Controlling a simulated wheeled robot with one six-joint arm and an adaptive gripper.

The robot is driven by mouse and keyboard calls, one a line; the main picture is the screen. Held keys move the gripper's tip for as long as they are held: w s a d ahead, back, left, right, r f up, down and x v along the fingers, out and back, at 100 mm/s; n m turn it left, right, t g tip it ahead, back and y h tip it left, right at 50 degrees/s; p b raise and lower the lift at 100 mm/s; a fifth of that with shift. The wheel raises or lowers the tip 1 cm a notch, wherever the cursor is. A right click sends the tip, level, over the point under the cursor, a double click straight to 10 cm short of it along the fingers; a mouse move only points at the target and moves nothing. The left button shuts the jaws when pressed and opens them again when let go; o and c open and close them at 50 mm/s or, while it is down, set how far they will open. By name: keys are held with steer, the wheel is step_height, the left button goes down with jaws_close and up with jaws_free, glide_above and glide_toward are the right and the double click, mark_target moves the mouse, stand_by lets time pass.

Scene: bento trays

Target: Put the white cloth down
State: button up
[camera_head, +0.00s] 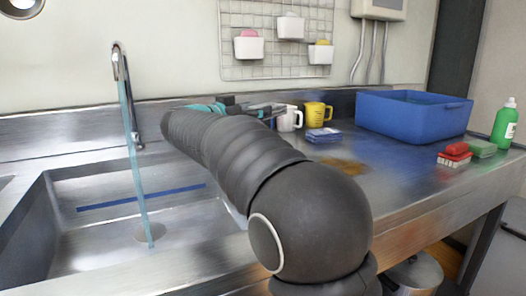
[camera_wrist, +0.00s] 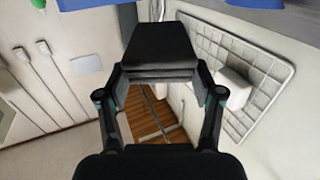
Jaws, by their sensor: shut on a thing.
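My gripper (camera_head: 250,107) is at the far end of my arm, above the back of the counter, to the right of the running tap. Its dark jaws also show in the wrist view (camera_wrist: 159,92). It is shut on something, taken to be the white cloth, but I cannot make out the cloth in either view. My arm hides part of the sink edge and counter.
The sink (camera_head: 95,240) is at the left under the running tap (camera_head: 122,75). Mugs (camera_head: 318,114), blue folded cloths (camera_head: 323,135), a blue tub (camera_head: 405,122), a red-topped brush (camera_head: 456,152) and a green bottle (camera_head: 504,125) stand on the right. The counter front is clear.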

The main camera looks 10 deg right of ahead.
step_height(320, 180, down, 10)
steer(key=shift+r+b, duration=0.15)
steer(key=shift+b, duration=0.7)
steer(key=o, duration=1.1)
steer(key=shift+f, duration=0.2)
steer(key=shift+r, duration=0.1)
steer(key=shift+a+r, duration=0.1)
steer(key=shift+a, duration=0.05)
steer(key=v, duration=1.1)
steer(key=shift+s+a, duration=0.2)
steer(key=shift+s, duration=0.1)
steer(key=shift+r, duration=0.1)
